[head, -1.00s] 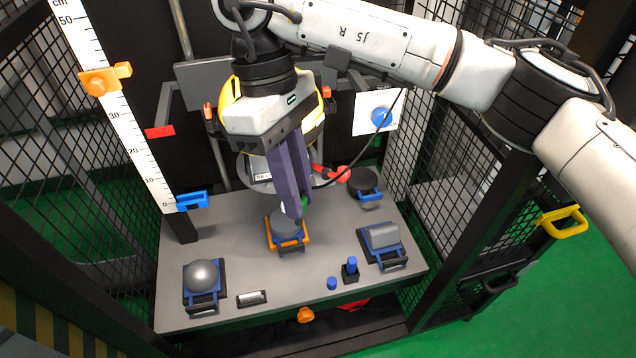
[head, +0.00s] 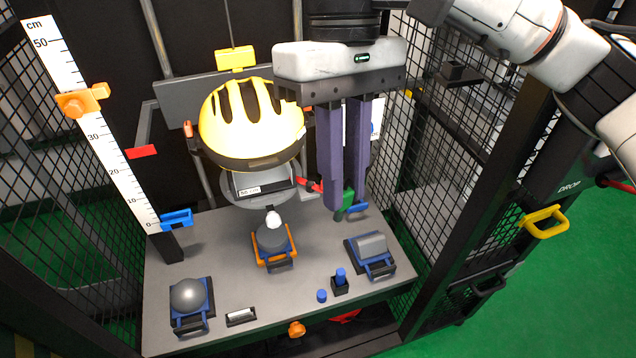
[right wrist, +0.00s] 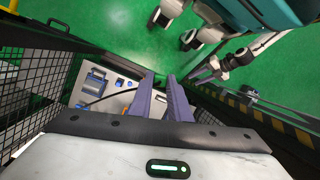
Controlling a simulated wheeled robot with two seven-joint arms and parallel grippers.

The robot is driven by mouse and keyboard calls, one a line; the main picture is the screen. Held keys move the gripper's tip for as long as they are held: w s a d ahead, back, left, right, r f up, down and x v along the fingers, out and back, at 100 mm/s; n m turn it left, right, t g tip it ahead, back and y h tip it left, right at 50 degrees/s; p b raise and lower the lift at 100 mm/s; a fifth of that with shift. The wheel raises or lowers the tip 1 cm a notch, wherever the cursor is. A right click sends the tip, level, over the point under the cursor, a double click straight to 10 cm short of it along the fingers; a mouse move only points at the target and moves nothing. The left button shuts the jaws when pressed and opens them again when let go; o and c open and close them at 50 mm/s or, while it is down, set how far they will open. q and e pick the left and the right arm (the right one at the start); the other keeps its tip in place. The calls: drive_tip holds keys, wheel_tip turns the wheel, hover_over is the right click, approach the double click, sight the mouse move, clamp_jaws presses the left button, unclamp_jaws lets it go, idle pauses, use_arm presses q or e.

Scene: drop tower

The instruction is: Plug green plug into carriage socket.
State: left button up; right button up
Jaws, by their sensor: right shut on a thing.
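My right gripper (head: 346,202) points down over the right back part of the grey table. It is shut on the green plug (head: 349,199), which shows between and behind its purple fingertips. The carriage carries a yellow helmet (head: 252,118) on a dark mount, left of the gripper. The carriage socket cannot be made out; the gripper hides the area right of the helmet. In the right wrist view the purple fingers stand close together, and the plug is not clear there. An arm at upper right there seems to be my left one, its gripper (right wrist: 202,73) small and unclear.
An anvil in an orange frame (head: 273,240) stands below the helmet. Blue-framed blocks stand at left (head: 190,297) and right (head: 370,246) on the table (head: 225,262). A ruler (head: 105,140) stands at left. Mesh cage walls (head: 455,130) close both sides.

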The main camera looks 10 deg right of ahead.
drive_tip(key=shift+a+r, duration=0.1)
drive_tip(key=shift+r, duration=0.05)
drive_tip(key=w+a+m+y, duration=0.1)
drive_tip(key=w+a+m, duration=0.4)
drive_tip(key=w+a, duration=0.4)
drive_tip(key=w+d+r+m+t+y, duration=0.1)
drive_tip(key=w+d+r+m+t, duration=0.25)
drive_tip(key=d+m, duration=0.45)
drive_tip(key=w+d+r+m+t, duration=0.2)
drive_tip(key=w+d+r+m, duration=0.25)
drive_tip(key=d+m, duration=0.4)
drive_tip(key=w+d+r+m+h, duration=0.1)
drive_tip(key=d+r+m, duration=0.3)
drive_tip(key=d+m, duration=0.5)
drive_tip(key=w+d+r+m+h, duration=0.1)
drive_tip(key=d+r+m+h, duration=0.2)
drive_tip(key=d+m, duration=0.5)
drive_tip(key=r+m, duration=0.1)
drive_tip(key=m, duration=0.3)
drive_tip(key=shift+d+r, duration=0.3)
drive_tip(key=shift+d, duration=0.05)
drive_tip(key=shift+w, duration=0.1)
